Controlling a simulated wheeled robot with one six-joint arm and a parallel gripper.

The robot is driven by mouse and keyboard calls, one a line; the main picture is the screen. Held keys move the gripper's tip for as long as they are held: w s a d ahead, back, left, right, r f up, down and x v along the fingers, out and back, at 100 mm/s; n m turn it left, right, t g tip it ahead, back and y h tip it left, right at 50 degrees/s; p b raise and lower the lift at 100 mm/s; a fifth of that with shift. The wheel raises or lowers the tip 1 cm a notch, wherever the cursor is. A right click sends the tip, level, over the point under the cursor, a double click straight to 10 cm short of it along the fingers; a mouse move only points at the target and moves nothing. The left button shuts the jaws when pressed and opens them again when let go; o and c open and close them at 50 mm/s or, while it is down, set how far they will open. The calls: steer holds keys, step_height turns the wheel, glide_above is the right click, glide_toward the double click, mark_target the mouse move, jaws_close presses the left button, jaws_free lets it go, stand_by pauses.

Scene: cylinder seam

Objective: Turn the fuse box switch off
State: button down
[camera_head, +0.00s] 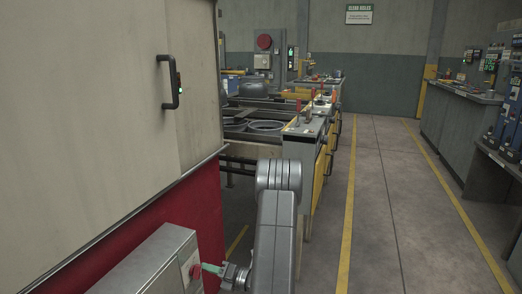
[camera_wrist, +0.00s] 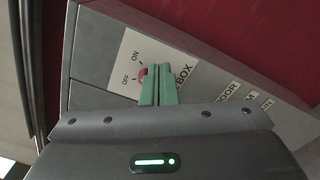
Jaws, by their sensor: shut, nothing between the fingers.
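The fuse box (camera_head: 150,262) is a grey metal box at the lower left of the head view, and its grey front (camera_wrist: 95,68) shows in the wrist view. The red switch (camera_wrist: 142,73) sits on that plate and also shows in the head view (camera_head: 196,271). My gripper (camera_wrist: 158,68) is shut and empty, its green fingers together. Its tips are at the switch and partly cover it; I cannot tell whether they touch. In the head view my gripper (camera_head: 208,267) points left at the switch. The switch's setting is unclear.
A large cream cabinet (camera_head: 85,100) with a black handle (camera_head: 170,82) and a red lower wall (camera_head: 205,205) stands behind the fuse box. Workbenches (camera_head: 310,125) stand in the middle distance. A clear aisle (camera_head: 385,200) with yellow lines runs along the right.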

steer(key=shift+s+a+r+p, duration=0.15)
steer(key=shift+r+p, duration=0.5)
steer(key=shift+p, duration=0.4)
steer(key=shift+s+r+p, duration=0.25)
steer(key=shift+s+p, duration=0.1)
steer(key=shift+p, duration=0.25)
steer(key=shift+r, duration=0.1)
steer(key=shift+w+r+p, duration=0.2)
steer(key=shift+r+p, duration=0.05)
steer(key=shift+p, duration=0.15)
steer(key=v, duration=0.6)
